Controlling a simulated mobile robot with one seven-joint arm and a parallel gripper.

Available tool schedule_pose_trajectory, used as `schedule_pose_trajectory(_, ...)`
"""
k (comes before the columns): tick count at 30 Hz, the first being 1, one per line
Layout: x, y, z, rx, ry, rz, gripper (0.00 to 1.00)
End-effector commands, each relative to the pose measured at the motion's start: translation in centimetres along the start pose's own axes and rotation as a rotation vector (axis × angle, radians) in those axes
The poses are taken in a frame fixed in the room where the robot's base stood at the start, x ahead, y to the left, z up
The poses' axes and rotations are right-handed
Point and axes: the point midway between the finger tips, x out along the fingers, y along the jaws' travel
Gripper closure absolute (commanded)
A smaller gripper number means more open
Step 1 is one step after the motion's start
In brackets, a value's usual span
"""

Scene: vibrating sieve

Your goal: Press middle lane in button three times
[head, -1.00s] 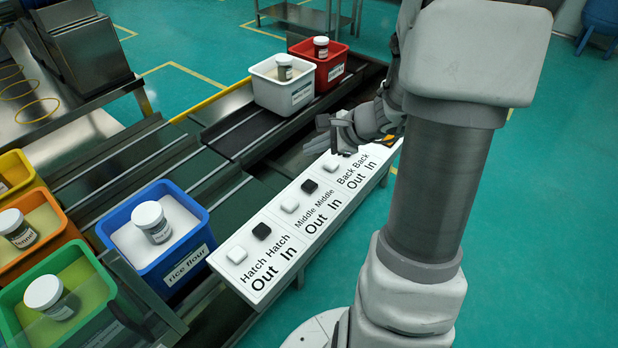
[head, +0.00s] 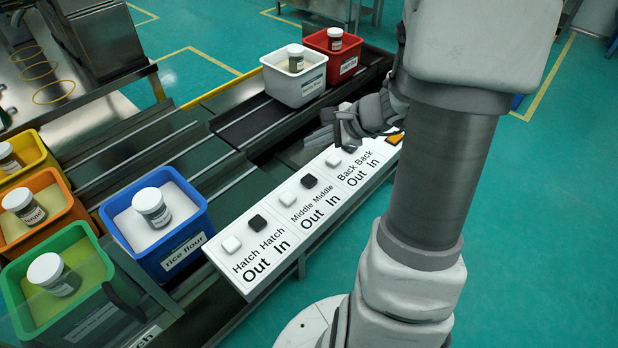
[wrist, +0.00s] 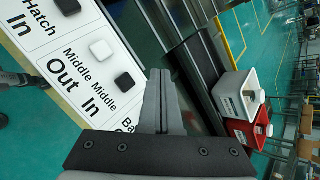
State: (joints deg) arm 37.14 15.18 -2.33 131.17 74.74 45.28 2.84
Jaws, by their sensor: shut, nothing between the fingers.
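The middle lane in button (head: 309,181) is a black square button above the "Middle In" label on the white panel. In the wrist view the black middle in button (wrist: 124,82) lies left of my finger tips, with the white middle out button (wrist: 100,50) beyond it. My gripper (head: 322,138) is above the far end of the panel, near the back lane buttons, fingers pointing left. The wrist view shows my gripper (wrist: 159,73) with its fingers together and empty, apart from the middle in button.
The white back out button (head: 333,160) lies under my gripper, which partly covers that end of the panel. White (head: 313,88) and red (head: 350,62) bins stand on the far lane. A blue rice flour bin (head: 180,262) stands left of the panel's near end.

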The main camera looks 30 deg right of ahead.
Motion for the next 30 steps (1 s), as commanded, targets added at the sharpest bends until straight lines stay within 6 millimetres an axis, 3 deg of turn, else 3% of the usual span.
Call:
schedule_pose_trajectory(8,1.5,1.1,-1.1,0.002,0.0,0.001,1.0)
schedule_pose_trajectory(21,5.6,4.0,-4.1,0.0,0.001,0.0,1.0)
schedule_pose_trajectory(30,6.2,4.5,-4.5,0.0,0.0,0.0,1.0)
